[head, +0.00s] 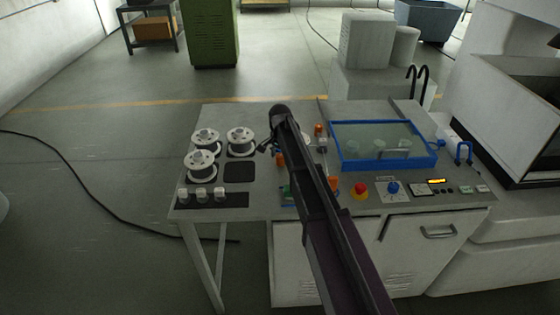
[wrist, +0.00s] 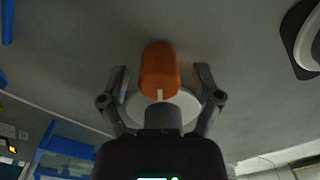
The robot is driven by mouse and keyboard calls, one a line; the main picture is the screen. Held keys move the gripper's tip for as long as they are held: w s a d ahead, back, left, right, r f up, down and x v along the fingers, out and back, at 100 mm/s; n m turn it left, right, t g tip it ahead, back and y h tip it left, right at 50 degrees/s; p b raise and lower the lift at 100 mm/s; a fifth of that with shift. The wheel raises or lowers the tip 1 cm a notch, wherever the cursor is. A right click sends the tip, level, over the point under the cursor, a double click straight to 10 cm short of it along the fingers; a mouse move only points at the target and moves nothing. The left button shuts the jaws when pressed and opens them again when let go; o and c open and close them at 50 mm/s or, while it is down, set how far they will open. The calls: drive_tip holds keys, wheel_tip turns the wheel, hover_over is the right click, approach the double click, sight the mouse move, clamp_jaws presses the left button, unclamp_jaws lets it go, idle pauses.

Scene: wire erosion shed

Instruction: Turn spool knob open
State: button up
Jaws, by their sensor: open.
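In the wrist view an orange knob (wrist: 158,60) with a white pointer mark sits on a round white base (wrist: 184,104), against a grey surface. My gripper (wrist: 162,72) is open, with one finger on each side of the knob. The fingers look apart from the knob, with a gap on both sides. In the head view my gripper (head: 268,146) is low over the bench top, left of its middle. An orange part (head: 281,160) shows just beside it. My arm hides some of the bench there.
White spools (head: 202,164) stand on the bench (head: 260,190) at left, with small white blocks (head: 201,195) in front. A blue-framed clear box (head: 383,145) is at right. A red button (head: 360,189) and a blue knob (head: 393,187) are near the front edge. Other orange parts (head: 318,130) lie close to my arm.

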drive_tip(key=shift+f, duration=0.1)
clamp_jaws()
idle(0.3)
drive_tip(key=shift+n, duration=0.4)
drive_tip(key=n, duration=1.7)
idle(0.5)
